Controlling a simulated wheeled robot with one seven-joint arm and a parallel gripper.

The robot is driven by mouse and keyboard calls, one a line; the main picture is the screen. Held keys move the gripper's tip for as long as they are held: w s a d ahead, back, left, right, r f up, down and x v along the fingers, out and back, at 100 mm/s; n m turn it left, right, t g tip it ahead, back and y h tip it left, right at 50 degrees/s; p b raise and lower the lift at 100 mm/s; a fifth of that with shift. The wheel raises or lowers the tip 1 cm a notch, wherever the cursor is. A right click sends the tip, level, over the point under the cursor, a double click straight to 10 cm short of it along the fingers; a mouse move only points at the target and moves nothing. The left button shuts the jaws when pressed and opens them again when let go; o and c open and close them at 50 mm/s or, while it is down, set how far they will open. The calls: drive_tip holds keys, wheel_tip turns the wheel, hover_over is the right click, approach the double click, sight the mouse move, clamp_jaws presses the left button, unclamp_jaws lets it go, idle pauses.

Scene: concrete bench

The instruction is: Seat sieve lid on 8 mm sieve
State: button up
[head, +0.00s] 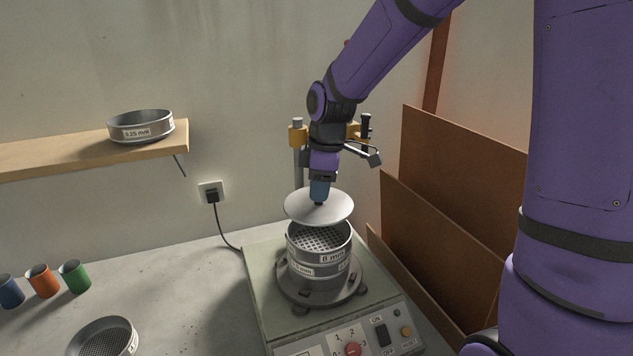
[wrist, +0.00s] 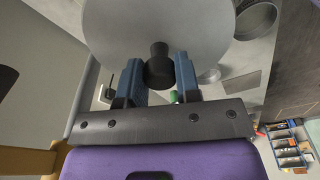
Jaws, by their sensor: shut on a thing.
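The sieve lid is a round pale metal disc (head: 319,207) with a dark knob in its middle. My gripper (head: 319,197) is shut on the lid's knob and holds the lid roughly level. In the wrist view the blue fingers (wrist: 159,75) stand on both sides of the black knob, and the lid (wrist: 115,35) fills the top middle. The 8 mm sieve (head: 335,258) is the top ring of a stack on the shaker. Its perforated mesh shows below the lid's front edge. The lid is above the sieve and appears apart from it; the back of the sieve's rim is hidden.
The stack stands on a sieve shaker (head: 262,292) with clamp posts behind it. A 0.25 mm sieve (head: 141,128) sits on a wooden shelf (head: 60,155). Another sieve (head: 103,338) and several coloured cups (head: 75,277) are on the bench at left. Brown boards (head: 450,235) lean at right.

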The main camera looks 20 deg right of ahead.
sight(319, 207)
drive_tip(key=shift+f, duration=2.55)
drive_tip(key=shift+f, duration=0.65)
drive_tip(key=o, duration=1.1)
drive_tip(key=r, duration=0.6)
drive_tip(key=d+r, duration=0.1)
drive_tip(key=r, duration=0.2)
drive_tip(key=shift+s+d+r, duration=0.1)
drive_tip(key=shift+s+r, duration=0.15)
drive_tip(key=shift+r, duration=0.6)
